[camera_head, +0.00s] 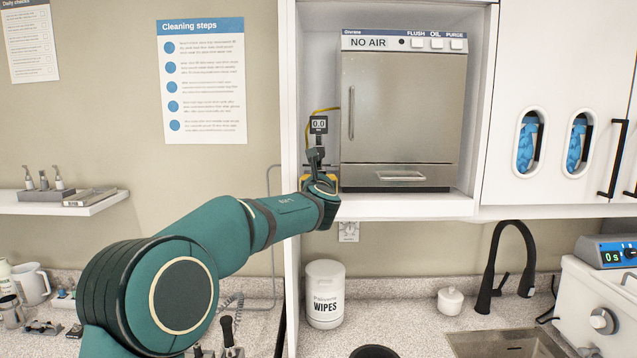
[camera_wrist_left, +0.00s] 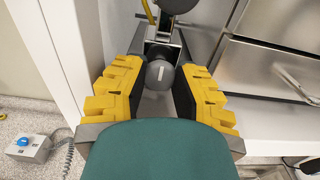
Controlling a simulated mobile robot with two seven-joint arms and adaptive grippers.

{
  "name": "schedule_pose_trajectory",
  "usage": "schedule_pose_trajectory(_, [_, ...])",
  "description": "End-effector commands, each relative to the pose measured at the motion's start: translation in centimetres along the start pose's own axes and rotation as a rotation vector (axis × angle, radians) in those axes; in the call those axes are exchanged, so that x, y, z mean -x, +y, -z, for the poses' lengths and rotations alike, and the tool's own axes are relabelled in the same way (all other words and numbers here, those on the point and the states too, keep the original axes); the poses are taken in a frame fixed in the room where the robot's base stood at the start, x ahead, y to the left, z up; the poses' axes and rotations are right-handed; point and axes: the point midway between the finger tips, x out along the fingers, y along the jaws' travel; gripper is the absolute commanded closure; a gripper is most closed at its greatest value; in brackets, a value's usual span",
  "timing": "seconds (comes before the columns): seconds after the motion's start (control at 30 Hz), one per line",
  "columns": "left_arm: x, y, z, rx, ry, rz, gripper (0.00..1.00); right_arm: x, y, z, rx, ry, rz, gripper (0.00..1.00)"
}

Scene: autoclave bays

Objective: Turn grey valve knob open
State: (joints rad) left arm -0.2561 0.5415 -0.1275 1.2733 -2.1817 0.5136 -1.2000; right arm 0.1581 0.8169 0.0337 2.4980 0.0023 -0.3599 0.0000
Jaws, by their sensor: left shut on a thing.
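The grey valve knob (camera_wrist_left: 160,73) shows in the left wrist view as a round grey end with a short white line, which runs nearly upright in the picture. My left gripper (camera_wrist_left: 160,76) has its yellow-padded fingers on either side of the knob and is shut on it. In the head view my left gripper (camera_head: 320,184) is at the left side of the cabinet bay, and the knob cannot be made out there. A gauge (camera_head: 319,125) above it reads 0.0. My right gripper is not in view.
A steel-doored unit (camera_head: 400,105) labelled NO AIR stands close right of the gripper. The white bay's side wall (camera_head: 291,100) is close on the left. A wipes tub (camera_head: 324,294) and a black tap (camera_head: 505,265) stand on the counter below.

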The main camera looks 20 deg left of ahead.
Motion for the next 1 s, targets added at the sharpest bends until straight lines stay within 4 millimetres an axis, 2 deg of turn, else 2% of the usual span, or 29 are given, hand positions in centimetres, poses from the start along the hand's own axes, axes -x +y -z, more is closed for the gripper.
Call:
schedule_pose_trajectory(0.17, [0.0,0.1,-0.1,0.006,-0.004,-0.001,1.00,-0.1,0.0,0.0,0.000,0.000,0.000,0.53])
schedule_pose_trajectory(0.5, [0.0,0.2,0.0,0.214,-0.007,-0.002,1.00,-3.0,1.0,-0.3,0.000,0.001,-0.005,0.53])
schedule_pose_trajectory(0.87, [0.0,0.2,-0.4,0.250,-0.006,-0.002,1.00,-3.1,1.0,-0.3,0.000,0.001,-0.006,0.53])
schedule_pose_trajectory(0.9, [0.0,0.2,-0.4,0.249,-0.007,-0.002,0.67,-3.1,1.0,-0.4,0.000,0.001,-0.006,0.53])
schedule_pose_trajectory(0.93, [0.0,0.2,-0.4,0.249,-0.007,-0.002,0.57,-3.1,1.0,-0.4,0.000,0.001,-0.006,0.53])
schedule_pose_trajectory(1.0, [0.0,0.2,-0.3,0.249,-0.006,-0.002,0.53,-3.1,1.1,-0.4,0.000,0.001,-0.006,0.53])
